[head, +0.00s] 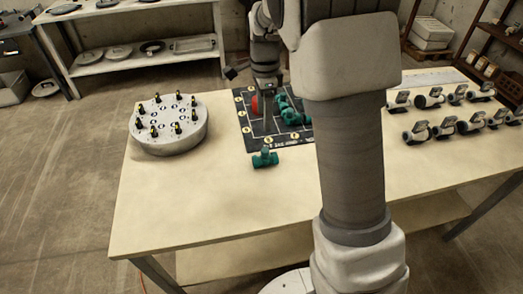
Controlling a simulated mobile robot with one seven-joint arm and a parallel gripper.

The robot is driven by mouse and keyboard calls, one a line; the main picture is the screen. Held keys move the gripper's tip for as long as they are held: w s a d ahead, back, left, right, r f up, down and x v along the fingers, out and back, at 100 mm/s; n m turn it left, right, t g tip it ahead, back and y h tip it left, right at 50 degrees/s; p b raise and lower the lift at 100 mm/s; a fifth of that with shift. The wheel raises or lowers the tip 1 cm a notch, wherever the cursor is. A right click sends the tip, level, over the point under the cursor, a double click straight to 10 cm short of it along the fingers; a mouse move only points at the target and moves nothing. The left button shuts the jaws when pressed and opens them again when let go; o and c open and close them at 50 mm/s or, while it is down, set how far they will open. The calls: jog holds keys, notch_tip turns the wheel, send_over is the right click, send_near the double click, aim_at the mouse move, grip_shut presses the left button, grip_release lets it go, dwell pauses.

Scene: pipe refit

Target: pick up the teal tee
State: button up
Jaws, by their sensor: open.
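A teal tee-shaped fitting (265,158) lies on the table just in front of the dark mat (262,134). More teal fittings (289,110) are clustered on the mat's right half; my arm may hide part of that area. My gripper (266,92) points down over the back part of the mat, behind and apart from the front teal tee. A red piece (255,104) shows just below and left of the gripper, beside the teal cluster. The jaws are open, but the small view does not show the fingertips clearly.
A round grey fixture with upright pegs (170,135) stands at the table's left. Several grey-and-black fittings (445,128) stand in rows at the right. The front of the table (220,200) is clear. A shelf (140,62) stands behind at the left.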

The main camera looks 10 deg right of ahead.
aim_at(265, 157)
notch_tip(265, 157, down, 12)
jog(key=shift+w+f+b, duration=0.15)
jog(key=shift+f+b, duration=0.1)
jog(key=shift+b, duration=0.65)
jog(key=shift+d+f+b, duration=0.15)
jog(key=shift+f+b, duration=0.05)
jog(key=shift+f, duration=1.15)
jog(key=shift+d+f+b, duration=0.1)
jog(key=shift+f+b, duration=0.1)
jog(key=shift+f, duration=1.15)
grip_shut()
